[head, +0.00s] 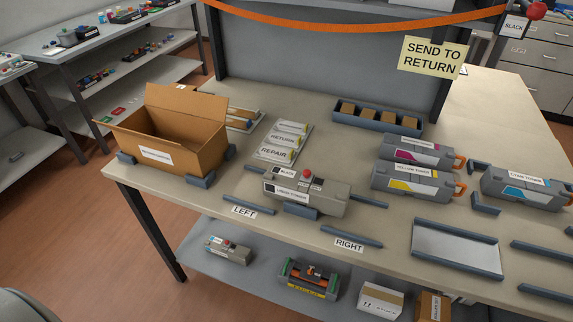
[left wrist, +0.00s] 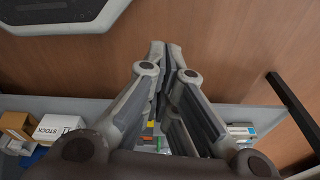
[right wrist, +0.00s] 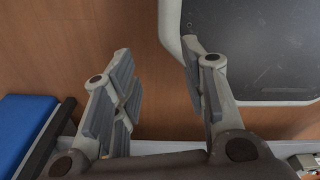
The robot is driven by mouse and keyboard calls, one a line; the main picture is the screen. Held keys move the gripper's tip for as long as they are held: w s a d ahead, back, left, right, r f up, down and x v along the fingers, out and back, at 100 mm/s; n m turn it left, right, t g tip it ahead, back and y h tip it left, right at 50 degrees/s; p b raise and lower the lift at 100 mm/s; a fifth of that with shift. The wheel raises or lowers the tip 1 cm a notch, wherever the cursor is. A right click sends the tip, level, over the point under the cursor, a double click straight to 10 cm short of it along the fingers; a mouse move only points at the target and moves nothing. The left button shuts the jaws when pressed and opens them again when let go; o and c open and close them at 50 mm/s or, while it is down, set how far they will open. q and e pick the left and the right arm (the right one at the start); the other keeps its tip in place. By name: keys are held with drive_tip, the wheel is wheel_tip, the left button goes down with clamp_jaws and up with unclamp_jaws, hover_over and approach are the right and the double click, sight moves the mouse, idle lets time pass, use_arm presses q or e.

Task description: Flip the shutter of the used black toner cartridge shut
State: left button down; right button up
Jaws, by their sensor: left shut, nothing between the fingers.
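The used black toner cartridge (head: 330,200) is a grey block with white labels on its left part, one reading BLACK. It lies on the table between the LEFT and RIGHT labels, in front of the REPAIR and RETURN cards. A red knob (head: 308,174) stands up on its top; I cannot tell the shutter's state at this size. My left gripper (left wrist: 166,50) is shut and empty in the left wrist view, above the floor and lower shelf. My right gripper (right wrist: 158,58) is open and empty in the right wrist view. Neither gripper shows in the head view.
Blue-grey rails border the cartridge, including a left rail (head: 249,205) and a right rail (head: 352,237). An open cardboard box (head: 190,150) stands at the left. Magenta (head: 405,150) and yellow (head: 405,183) cartridges stand to the right, with a cyan cartridge (head: 525,188) beyond.

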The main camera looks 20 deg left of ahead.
use_arm(q)
drive_tip(key=w+r+n+t, duration=0.1)
drive_tip(key=w+r, duration=0.4)
drive_tip(key=r, duration=0.6)
drive_tip(key=w+d+r+n+t+h+p, duration=0.1)
drive_tip(key=w+r, duration=0.3)
drive_tip(key=r, duration=0.6)
drive_tip(key=w+r+t, duration=0.2)
drive_tip(key=w+r, duration=0.3)
drive_tip(key=r, duration=0.6)
drive_tip(key=n+t+h, duration=0.4)
drive_tip(key=n+t, duration=0.6)
drive_tip(key=n, duration=0.3)
approach(288, 182)
drive_tip(key=s+a+r, duration=0.1)
drive_tip(key=a+r, duration=0.3)
drive_tip(key=shift+s+d, duration=0.1)
drive_tip(key=shift+s, duration=0.1)
use_arm(e)
drive_tip(key=shift+w+a+r, duration=0.1)
drive_tip(key=shift+a+r, duration=0.1)
drive_tip(key=shift+r, duration=0.2)
drive_tip(key=shift+w+a+r, duration=0.1)
drive_tip(key=shift+a+r, duration=0.05)
drive_tip(key=shift+r, duration=0.25)
use_arm(q)
drive_tip(key=shift+w, duration=0.1)
